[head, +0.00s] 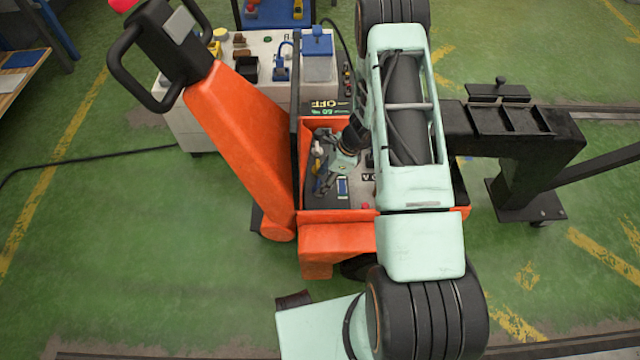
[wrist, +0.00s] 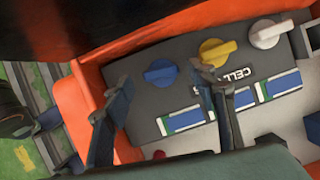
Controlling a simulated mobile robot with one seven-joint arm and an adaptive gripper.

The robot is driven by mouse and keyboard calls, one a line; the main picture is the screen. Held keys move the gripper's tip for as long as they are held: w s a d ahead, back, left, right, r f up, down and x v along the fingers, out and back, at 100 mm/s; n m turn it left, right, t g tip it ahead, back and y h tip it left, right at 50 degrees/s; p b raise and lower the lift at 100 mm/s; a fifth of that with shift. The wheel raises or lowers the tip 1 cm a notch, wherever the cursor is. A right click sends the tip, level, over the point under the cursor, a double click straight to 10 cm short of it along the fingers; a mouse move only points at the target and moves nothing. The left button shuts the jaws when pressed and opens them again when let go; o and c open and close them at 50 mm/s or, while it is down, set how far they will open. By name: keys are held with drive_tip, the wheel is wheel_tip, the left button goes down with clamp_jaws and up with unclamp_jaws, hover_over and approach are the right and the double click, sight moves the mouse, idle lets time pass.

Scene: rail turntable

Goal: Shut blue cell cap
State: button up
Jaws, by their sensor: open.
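The blue cell cap (wrist: 160,72) is a round knob with a raised bar, on the dark grey panel in the wrist view. Its bar runs roughly left to right, slightly up to the right. My gripper (wrist: 163,80) is open, one finger on each side of the blue cap in the picture. Neither finger visibly touches it; I cannot tell the height between them. The right finger partly covers the "CELL" lettering. In the head view my gripper (head: 330,178) is down inside the orange truck body, and the blue cap cannot be made out there.
Blue-and-white labels lie below the caps. The orange wall (wrist: 82,100) stands close to my left finger. The orange handle column (head: 245,130) rises left of my arm.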

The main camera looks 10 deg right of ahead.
drive_tip(key=shift+x, duration=1)
drive_tip(key=shift+c, duration=0.2)
drive_tip(key=c, duration=1.1)
drive_tip(key=shift+w+n+g, duration=0.1)
drive_tip(key=shift+n+g, duration=0.2)
drive_tip(key=shift+n, duration=0.5)
drive_tip(key=o, duration=1.1)
drive_tip(key=shift+o, duration=0.2)
drive_tip(key=shift+r, duration=0.1)
drive_tip(key=v, duration=1.1)
drive_tip(key=shift+d+r, duration=0.3)
drive_tip(key=shift+r, duration=0.05)
